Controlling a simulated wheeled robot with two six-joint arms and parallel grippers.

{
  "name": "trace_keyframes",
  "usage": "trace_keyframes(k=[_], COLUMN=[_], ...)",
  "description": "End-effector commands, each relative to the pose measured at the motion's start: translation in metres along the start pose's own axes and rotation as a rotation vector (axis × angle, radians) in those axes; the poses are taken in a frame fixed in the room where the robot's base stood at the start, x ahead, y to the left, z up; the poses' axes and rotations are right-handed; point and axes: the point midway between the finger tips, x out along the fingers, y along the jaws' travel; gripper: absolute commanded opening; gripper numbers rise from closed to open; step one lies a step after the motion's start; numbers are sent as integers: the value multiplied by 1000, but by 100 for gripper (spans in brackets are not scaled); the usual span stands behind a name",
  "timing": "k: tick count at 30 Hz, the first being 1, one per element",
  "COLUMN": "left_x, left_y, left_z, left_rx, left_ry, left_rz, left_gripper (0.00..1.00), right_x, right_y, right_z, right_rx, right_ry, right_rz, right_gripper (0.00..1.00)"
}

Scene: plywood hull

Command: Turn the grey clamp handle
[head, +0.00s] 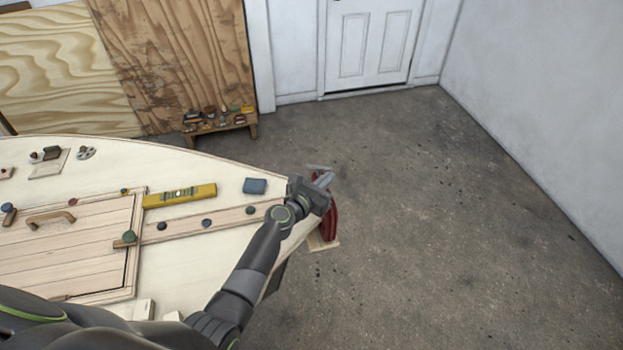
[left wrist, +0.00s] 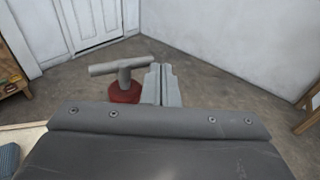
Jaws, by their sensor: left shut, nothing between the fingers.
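The grey clamp handle (left wrist: 120,68) is a T-shaped bar on a short stem, standing on top of the red clamp (left wrist: 125,93) in the left wrist view. In the head view the red clamp (head: 331,221) sits at the pointed end of the hull, partly hidden behind my left gripper (head: 324,180). A bit of the handle (head: 317,167) shows just beyond the fingers. In the left wrist view my left gripper (left wrist: 161,84) is shut and empty, just right of the handle's stem. I cannot tell whether they touch. My right gripper is not in view.
The plywood hull (head: 210,262) carries a yellow level (head: 180,196), a blue block (head: 255,186) and a wooden strip (head: 210,223). A low bench (head: 222,124) with small items stands behind. The floor (head: 450,220) to the right is clear.

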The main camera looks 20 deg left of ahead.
Motion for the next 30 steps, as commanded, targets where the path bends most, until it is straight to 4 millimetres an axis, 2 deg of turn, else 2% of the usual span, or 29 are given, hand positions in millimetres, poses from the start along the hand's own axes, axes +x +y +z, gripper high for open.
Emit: trace_keyframes(k=[12,30], left_x=[9,10], left_y=[-4,-4], left_z=[1,1], left_rx=[0,0], left_ry=[0,0], left_rz=[-1,-1], left_gripper=[0,0], right_x=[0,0], right_y=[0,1], right_z=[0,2], right_rx=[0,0], right_ry=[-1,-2], right_rz=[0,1], right_gripper=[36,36])
